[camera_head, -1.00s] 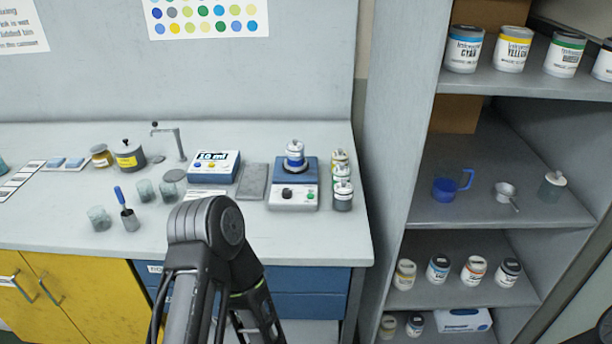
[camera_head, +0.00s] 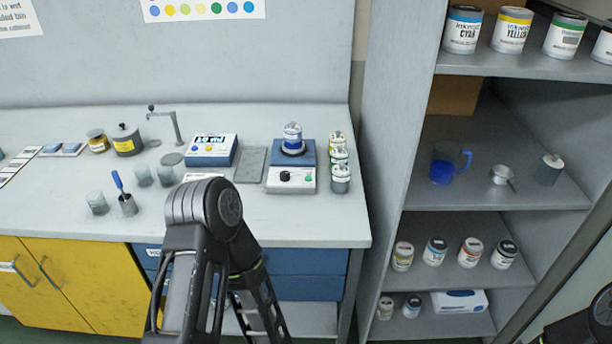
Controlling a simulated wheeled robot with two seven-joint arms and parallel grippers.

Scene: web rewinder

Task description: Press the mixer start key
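The mixer (camera_head: 304,156) stands on the bench, a blue-topped unit with a white front panel. The panel carries a black knob (camera_head: 285,176) and, to its right, a small green key (camera_head: 308,177), which I take for the start key. A white can with a blue band (camera_head: 292,137) stands upright on the mixer's round plate. One of my arms rises from the bottom middle, in front of the bench and left of the mixer. Part of my other arm shows in the bottom right corner. Neither gripper is in view.
Small jars (camera_head: 340,178) stand close along the mixer's right side. A grey pad (camera_head: 250,165) and a blue-and-white scale (camera_head: 212,151) lie to its left. A shelf unit (camera_head: 381,160) stands right of the bench. The bench top in front of the mixer is clear.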

